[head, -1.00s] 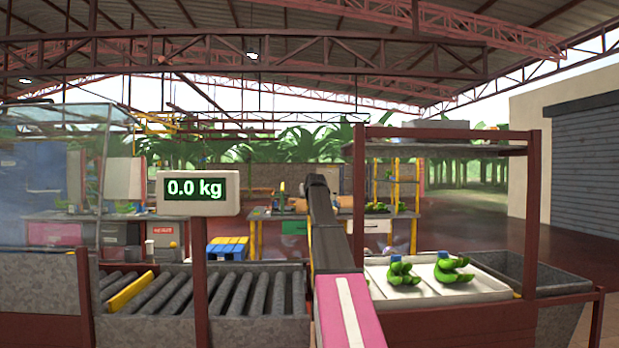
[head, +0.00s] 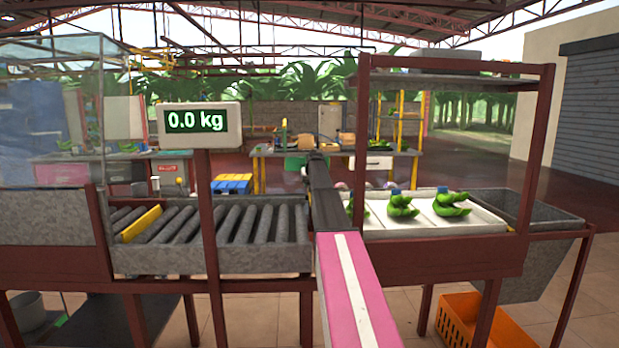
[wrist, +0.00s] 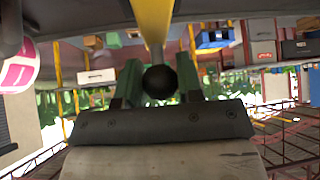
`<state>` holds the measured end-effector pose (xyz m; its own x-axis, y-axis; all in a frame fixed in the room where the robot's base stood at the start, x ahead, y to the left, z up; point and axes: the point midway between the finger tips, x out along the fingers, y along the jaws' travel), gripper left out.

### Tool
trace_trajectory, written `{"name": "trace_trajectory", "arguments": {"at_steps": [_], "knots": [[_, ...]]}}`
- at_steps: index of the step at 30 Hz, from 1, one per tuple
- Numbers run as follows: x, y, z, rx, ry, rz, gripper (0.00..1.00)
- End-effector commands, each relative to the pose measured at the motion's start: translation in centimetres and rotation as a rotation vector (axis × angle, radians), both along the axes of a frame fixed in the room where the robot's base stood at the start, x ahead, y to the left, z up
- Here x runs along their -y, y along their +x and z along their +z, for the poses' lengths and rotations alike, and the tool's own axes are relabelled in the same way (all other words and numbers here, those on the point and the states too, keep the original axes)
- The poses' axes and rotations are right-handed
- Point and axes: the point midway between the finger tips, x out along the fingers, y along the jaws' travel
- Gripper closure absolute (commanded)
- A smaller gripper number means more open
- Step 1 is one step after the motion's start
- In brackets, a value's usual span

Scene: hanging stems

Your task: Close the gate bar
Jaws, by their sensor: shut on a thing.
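In the wrist view my gripper (wrist: 158,72) has its green-padded fingers on either side of a dark round knob (wrist: 160,82). It is shut on this knob. A yellow bar (wrist: 152,22) runs from the knob to the top edge of the picture. In the head view my pink and black arm reaches forward and hides the gripper and the knob. A yellow bar (head: 140,225) also lies slanted across the rollers at the left in the head view; I cannot tell whether it is the same bar.
A roller conveyor (head: 215,262) is left of my arm, with a scale display (head: 200,124) reading 0.0 kg on a post. White trays (head: 420,232) with green banana bunches are at the right. An orange crate (head: 480,322) is below. A red-brown frame post (head: 360,140) stands close beside the arm.

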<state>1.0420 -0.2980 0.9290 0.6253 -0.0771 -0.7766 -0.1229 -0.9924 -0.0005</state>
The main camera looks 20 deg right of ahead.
Motion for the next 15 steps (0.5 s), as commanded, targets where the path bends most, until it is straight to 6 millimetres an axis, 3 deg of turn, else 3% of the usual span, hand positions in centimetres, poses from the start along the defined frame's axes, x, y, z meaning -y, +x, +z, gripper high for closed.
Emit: {"name": "trace_trajectory", "arguments": {"at_steps": [13, 14, 15], "knots": [[-0.04, -0.16, -1.18, -0.023, 0.005, 0.000, 1.00], [-0.04, -0.16, -1.18, -0.023, 0.005, 0.000, 0.56], [-0.04, -0.14, -1.14, -0.022, 0.005, 0.000, 0.43]]}}
